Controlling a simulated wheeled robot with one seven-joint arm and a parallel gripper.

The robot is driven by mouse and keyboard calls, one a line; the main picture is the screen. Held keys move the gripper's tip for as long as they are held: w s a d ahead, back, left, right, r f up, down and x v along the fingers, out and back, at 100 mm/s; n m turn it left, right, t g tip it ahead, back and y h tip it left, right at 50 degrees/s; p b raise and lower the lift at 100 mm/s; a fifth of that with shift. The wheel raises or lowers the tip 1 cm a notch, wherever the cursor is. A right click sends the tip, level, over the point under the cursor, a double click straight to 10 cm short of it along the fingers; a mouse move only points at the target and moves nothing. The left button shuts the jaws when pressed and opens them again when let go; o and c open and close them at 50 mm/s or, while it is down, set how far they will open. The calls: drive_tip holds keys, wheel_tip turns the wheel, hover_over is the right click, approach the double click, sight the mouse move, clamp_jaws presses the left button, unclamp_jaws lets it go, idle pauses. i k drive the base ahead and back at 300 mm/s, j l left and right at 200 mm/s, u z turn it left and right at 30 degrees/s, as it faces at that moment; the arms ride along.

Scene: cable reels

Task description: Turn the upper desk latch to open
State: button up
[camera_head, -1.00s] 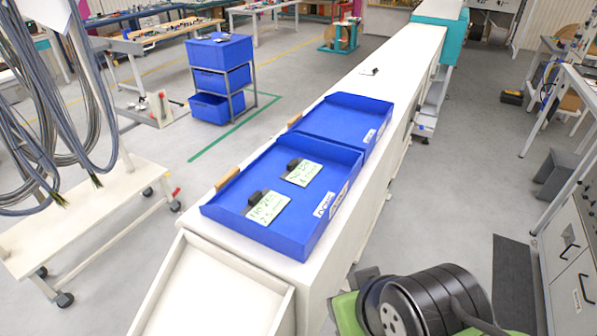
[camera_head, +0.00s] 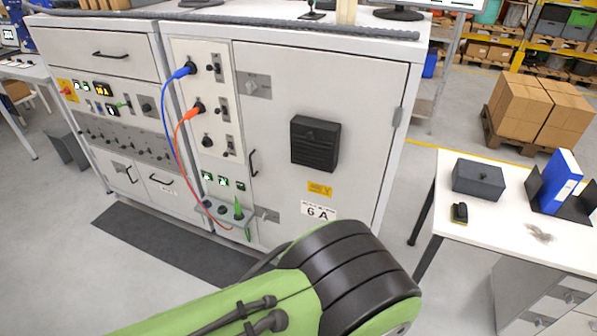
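A grey desk cabinet (camera_head: 380,75) stands ahead with a large door at its right. The upper latch (camera_head: 253,85) is a small grey plate with a turn knob at the door's upper left. A similar lower latch (camera_head: 267,214) sits near the door's lower left corner. A black door handle (camera_head: 254,163) lies between them. The door looks closed. My green and black arm shows in the foreground, below the cabinet door. My gripper is not in view.
Blue and orange cables (camera_head: 168,125) hang from the panel left of the door. A black vent box (camera_head: 315,143) sticks out from the door. A white table (camera_head: 500,215) with a grey box (camera_head: 479,180) stands at right. Open floor lies between.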

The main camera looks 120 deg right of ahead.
sight(569, 297)
drive_tip(key=u, duration=2.65)
drive_tip(key=j+u, duration=0.2)
drive_tip(key=u, duration=0.25)
drive_tip(key=i+j+u, duration=0.1)
drive_tip(key=u, duration=0.4)
drive_tip(key=i+j+u, duration=0.1)
drive_tip(key=u, duration=0.35)
drive_tip(key=i+j+u, duration=0.1)
drive_tip(key=u, duration=0.35)
drive_tip(key=i+u, duration=0.15)
drive_tip(key=u, duration=0.35)
drive_tip(key=i, duration=5.5)
drive_tip(key=i+u, duration=0.15)
drive_tip(key=u, duration=0.35)
drive_tip(key=i+u, duration=0.15)
drive_tip(key=u, duration=0.3)
drive_tip(key=i+u, duration=0.1)
drive_tip(key=u, duration=0.4)
drive_tip(key=i+l+u, duration=0.1)
drive_tip(key=u, duration=0.35)
drive_tip(key=i+l+u, duration=0.15)
drive_tip(key=u, duration=0.35)
